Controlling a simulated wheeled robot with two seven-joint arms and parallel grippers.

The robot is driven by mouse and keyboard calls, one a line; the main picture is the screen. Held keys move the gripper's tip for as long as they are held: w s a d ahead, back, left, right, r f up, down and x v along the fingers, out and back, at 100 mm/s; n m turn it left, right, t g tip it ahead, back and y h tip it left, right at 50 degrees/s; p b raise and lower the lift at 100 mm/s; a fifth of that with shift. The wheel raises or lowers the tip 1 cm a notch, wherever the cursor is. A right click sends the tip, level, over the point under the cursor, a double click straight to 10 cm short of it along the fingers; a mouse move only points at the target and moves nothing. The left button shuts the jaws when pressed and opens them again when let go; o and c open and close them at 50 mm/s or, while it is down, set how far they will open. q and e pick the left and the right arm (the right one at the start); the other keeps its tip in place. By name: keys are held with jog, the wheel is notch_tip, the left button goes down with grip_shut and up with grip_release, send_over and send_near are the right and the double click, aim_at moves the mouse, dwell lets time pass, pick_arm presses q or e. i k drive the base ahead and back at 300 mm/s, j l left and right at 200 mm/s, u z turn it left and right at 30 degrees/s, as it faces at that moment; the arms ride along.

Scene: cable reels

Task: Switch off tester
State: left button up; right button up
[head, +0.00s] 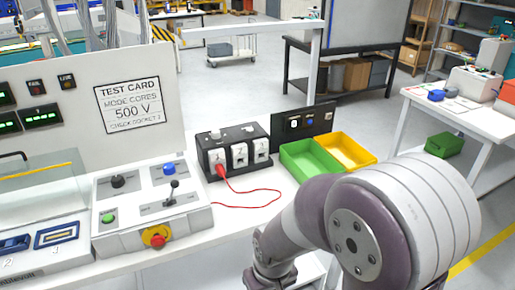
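The tester appears to be the white upright panel (135,75) with green number displays (40,117) that are lit. In front of it is a sloped grey control box (145,228) with a black knob (118,181), a blue button (169,168), a black lever (172,190), a green button (108,217) and a red mushroom button on yellow (156,240). A black socket box (234,150) has a red lead (250,191) plugged into its left socket. My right arm reaches in from the lower right, its gripper not showing. My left gripper is out of view.
A green bin (302,160) and a yellow bin (349,150) stand right of the socket box, before a small black panel (303,122). A clear-sided tray (40,196) is at the left. A white side table (455,118) stands at the right.

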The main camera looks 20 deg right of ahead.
aim_at(175, 183)
jog(key=l+u, duration=0.15)
jog(key=u, duration=0.2)
jog(key=l+u, duration=0.2)
jog(key=u, duration=0.15)
jog(key=l+u, duration=0.15)
jog(key=u, duration=0.2)
